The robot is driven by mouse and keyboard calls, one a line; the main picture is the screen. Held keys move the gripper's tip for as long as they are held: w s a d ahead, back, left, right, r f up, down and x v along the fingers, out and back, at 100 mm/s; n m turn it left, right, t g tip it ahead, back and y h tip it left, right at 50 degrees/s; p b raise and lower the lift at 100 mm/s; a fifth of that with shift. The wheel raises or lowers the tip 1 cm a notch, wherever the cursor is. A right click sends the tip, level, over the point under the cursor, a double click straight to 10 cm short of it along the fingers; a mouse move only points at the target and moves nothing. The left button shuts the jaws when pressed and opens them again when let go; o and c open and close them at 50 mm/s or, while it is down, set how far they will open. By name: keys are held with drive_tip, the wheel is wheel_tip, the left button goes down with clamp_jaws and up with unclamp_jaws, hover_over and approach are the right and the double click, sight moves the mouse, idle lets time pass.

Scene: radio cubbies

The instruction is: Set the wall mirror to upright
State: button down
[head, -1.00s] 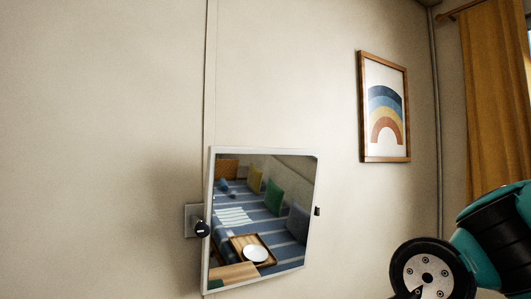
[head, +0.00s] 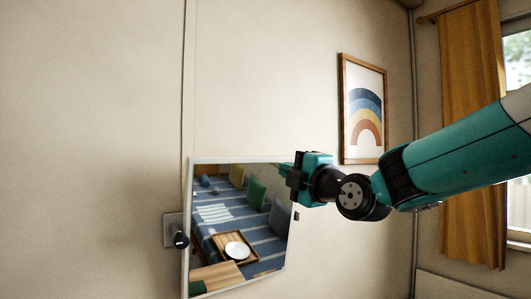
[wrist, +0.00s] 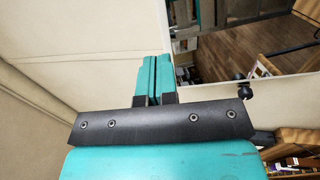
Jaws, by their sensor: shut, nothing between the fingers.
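The wall mirror (head: 236,248) is a squarish panel with a thin pale frame, mounted at its left side on a wall bracket with a black knob (head: 181,240). It looks tilted, and it reflects blue striped seating, cushions and a tray with a plate. My gripper (head: 284,170) is shut and empty at the mirror's upper right corner in the head view. Whether it touches the frame cannot be told. In the wrist view my closed teal fingers (wrist: 158,66) point towards the wall, just left of the mirror (wrist: 250,50). A small black knob (wrist: 245,90) shows on the mirror's edge there.
A framed rainbow picture (head: 364,110) hangs on the wall behind my arm. A mustard curtain (head: 468,130) and a window are at the right. Wooden shelving (wrist: 298,140) shows at the wrist view's lower right.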

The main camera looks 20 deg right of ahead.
sight(259, 158)
drive_tip(key=p+x, duration=0.4)
drive_tip(key=x, duration=0.4)
drive_tip(key=shift+r+p, duration=0.2)
drive_tip(key=shift+p, duration=0.1)
drive_tip(key=shift+w+a+f, duration=0.1)
drive_tip(key=shift+w+a, duration=0.1)
drive_tip(key=shift+w, duration=0.35)
